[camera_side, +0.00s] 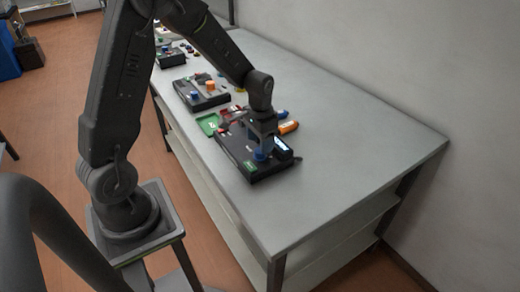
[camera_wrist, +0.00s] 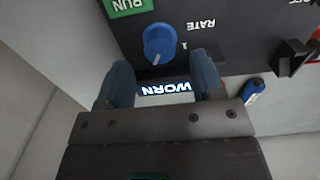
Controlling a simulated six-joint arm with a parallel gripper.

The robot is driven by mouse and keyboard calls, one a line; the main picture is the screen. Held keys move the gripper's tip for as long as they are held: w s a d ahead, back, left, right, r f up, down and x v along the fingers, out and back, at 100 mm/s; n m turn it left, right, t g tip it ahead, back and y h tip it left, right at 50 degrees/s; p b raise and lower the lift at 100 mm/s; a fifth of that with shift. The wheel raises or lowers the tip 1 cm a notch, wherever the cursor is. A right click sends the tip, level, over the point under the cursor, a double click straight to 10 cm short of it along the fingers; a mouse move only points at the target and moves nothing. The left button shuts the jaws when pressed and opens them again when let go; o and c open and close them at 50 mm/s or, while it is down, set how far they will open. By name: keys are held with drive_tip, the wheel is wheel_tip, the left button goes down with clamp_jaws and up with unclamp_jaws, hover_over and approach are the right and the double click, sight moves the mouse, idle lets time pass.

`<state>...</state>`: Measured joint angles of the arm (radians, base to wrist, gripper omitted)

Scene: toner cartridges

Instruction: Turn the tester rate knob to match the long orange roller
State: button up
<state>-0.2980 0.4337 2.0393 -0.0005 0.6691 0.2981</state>
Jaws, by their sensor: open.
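The black tester box (camera_side: 240,150) stands near the table's front edge, with my gripper (camera_side: 262,147) over its near end. In the wrist view, its blue rate knob (camera_wrist: 160,42) sits beside the RATE lettering and a 1, with its pale pointer mark facing the lit display (camera_wrist: 166,88). The display reads WORN, upside down in this view. My gripper (camera_wrist: 163,65) is open, its blue-grey fingers on either side of the knob's line but apart from it. An orange roller (camera_side: 288,127) lies on the table behind the tester; its length against others is unclear.
A green RUN label (camera_wrist: 128,6) is beside the knob, and a black switch (camera_wrist: 290,57) is on the panel. A blue cylinder (camera_wrist: 253,91) lies beside the tester. A green tray (camera_side: 208,124) and a second device (camera_side: 203,93) stand farther along. The table's near right is clear.

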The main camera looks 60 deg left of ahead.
drive_tip(key=shift+f, duration=1.9)
drive_tip(key=shift+c, duration=0.3)
drive_tip(key=c, duration=0.9)
drive_tip(key=shift+o, duration=0.2)
drive_tip(key=n, duration=0.4)
drive_tip(key=shift+n, duration=2.4)
